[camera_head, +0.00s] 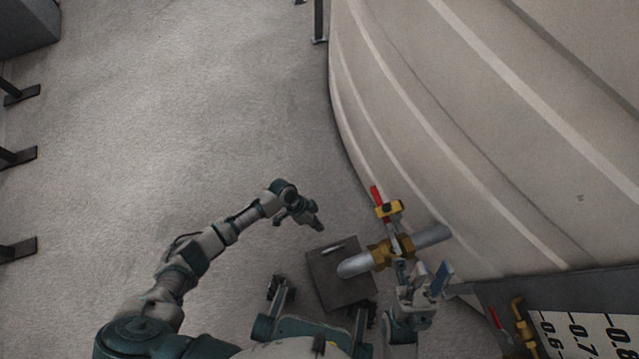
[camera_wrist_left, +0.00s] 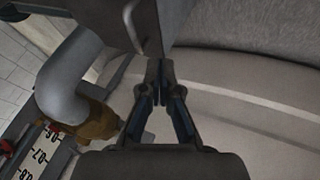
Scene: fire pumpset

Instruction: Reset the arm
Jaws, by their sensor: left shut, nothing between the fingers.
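My left arm reaches in from the left in the head view, bent at the elbow. Its gripper (camera_head: 314,220) hangs over the floor, up and left of the grey box and apart from the pipe. In the left wrist view the two dark fingers of the left gripper (camera_wrist_left: 160,70) are together with nothing between them. My right gripper (camera_head: 432,276) is at the lower right, close beside the pipe and valve. Its finger gap is too small to judge.
A silver pipe (camera_head: 431,236) with a brass valve (camera_head: 380,252) and red handle (camera_head: 376,194) stands near the big ribbed tank (camera_head: 480,120). A grey box (camera_head: 325,272) lies below. A numbered gauge board (camera_head: 575,335) is lower right.

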